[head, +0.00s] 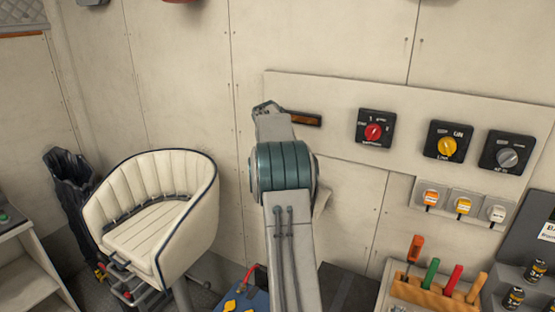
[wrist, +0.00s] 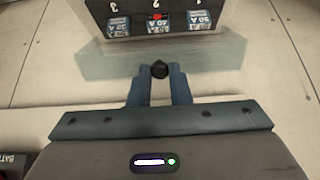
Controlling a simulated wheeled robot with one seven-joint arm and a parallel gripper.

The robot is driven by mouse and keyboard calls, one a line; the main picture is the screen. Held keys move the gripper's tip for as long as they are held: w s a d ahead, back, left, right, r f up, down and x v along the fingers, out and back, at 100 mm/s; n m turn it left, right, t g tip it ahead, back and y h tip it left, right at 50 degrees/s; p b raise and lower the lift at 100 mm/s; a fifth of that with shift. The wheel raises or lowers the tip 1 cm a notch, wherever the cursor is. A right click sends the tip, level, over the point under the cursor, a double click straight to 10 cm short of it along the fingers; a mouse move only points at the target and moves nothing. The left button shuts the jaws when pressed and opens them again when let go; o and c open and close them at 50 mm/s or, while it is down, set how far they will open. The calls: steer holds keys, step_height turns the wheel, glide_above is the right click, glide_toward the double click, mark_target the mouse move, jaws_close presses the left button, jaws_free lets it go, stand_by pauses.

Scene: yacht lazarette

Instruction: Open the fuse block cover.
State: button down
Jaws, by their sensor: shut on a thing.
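In the wrist view the fuse block (wrist: 105,29) is at the top, dark, with a row of blue-and-white fuses and upside-down numbers. Its translucent cover (wrist: 105,66) spreads below the fuses, between the block and my gripper. The fuses show past the cover's far edge; I cannot tell its exact angle. My gripper (wrist: 160,75) has its two blue fingers shut on the cover's black knob (wrist: 159,69).
Right of my arm, the wall panel (head: 340,92) carries a red switch (head: 374,131), a yellow switch (head: 447,146) and a grey switch (head: 508,156). A cream seat (head: 150,205) stands left. A tool rack (head: 430,290) holds several tools at lower right.

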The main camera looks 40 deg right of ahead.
steer(key=shift+w+d+r+g+y, duration=0.25)
steer(key=shift+d+r+y, duration=0.1)
steer(key=shift+d+y, duration=0.1)
steer(key=shift+w+d+r+g+y, duration=0.15)
steer(key=shift+d+r+g+y, duration=0.1)
steer(key=shift+d+r+y, duration=0.15)
steer(key=shift+d, duration=0.1)
stand_by(0.3)
steer(key=c, duration=1.3)
jaws_free()
steer(key=shift+c, duration=0.2)
steer(key=v, duration=1.2)
steer(key=shift+d, duration=0.1)
